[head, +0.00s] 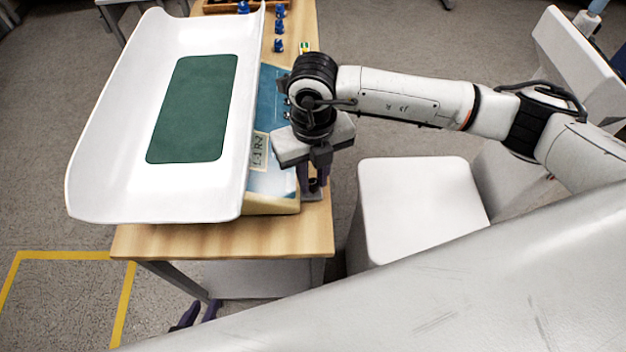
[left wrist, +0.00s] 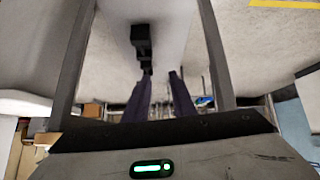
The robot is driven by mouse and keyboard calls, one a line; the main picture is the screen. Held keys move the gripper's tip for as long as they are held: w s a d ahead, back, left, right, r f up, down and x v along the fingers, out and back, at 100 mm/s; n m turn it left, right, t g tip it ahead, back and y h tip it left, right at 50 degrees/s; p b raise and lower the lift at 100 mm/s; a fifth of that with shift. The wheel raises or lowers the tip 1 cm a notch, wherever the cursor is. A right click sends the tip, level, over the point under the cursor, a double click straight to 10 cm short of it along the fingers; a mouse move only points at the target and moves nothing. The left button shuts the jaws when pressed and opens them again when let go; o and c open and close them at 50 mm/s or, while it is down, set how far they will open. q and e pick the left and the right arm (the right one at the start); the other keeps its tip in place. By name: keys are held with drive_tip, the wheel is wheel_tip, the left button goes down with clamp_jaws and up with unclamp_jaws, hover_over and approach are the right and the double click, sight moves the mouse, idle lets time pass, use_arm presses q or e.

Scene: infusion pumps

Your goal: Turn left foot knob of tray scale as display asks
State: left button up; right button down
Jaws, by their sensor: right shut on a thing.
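The tray scale has a white curved tray (head: 110,150) with a green mat, on a base that stands on a wooden table. Its small display (head: 259,151) on the blue panel seems to read "L-1 R-2", turned sideways. My right gripper (head: 314,186) points down at the near right corner of the base. It is shut on the left foot knob, which its fingers mostly hide. My left gripper (head: 196,313) is low, below the table's front edge, away from the scale. Its purple fingers are apart and empty in the left wrist view (left wrist: 161,85).
Several small blue items (head: 279,45) and a wooden tray (head: 228,5) are at the table's far end. A white seat-like block (head: 420,195) stands right of the table. The wooden table (head: 215,240) has a narrow bare strip at its front. Yellow tape marks the floor at left.

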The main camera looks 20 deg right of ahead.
drive_tip(key=shift+f+n+b, duration=0.1)
drive_tip(key=shift+n+b, duration=0.55)
drive_tip(key=shift+n, duration=0.15)
drive_tip(key=shift+n+b, duration=0.55)
drive_tip(key=shift+n, duration=0.15)
drive_tip(key=shift+n+b, duration=0.4)
drive_tip(key=shift+n, duration=0.1)
use_arm(q)
drive_tip(key=f, duration=0.1)
drive_tip(key=d, duration=0.1)
drive_tip(key=f, duration=0.1)
drive_tip(key=shift+w+d+f, duration=0.15)
drive_tip(key=shift+w+f, duration=0.1)
drive_tip(key=shift+f, duration=0.05)
use_arm(e)
drive_tip(key=shift+n, duration=0.3)
use_arm(q)
drive_tip(key=shift+w+r, duration=0.2)
drive_tip(key=shift+w, duration=0.05)
use_arm(e)
drive_tip(key=shift+r, duration=0.2)
drive_tip(key=c, duration=1.8)
unclamp_jaws()
drive_tip(key=shift+c, duration=0.2)
use_arm(q)
drive_tip(key=shift+f, duration=0.1)
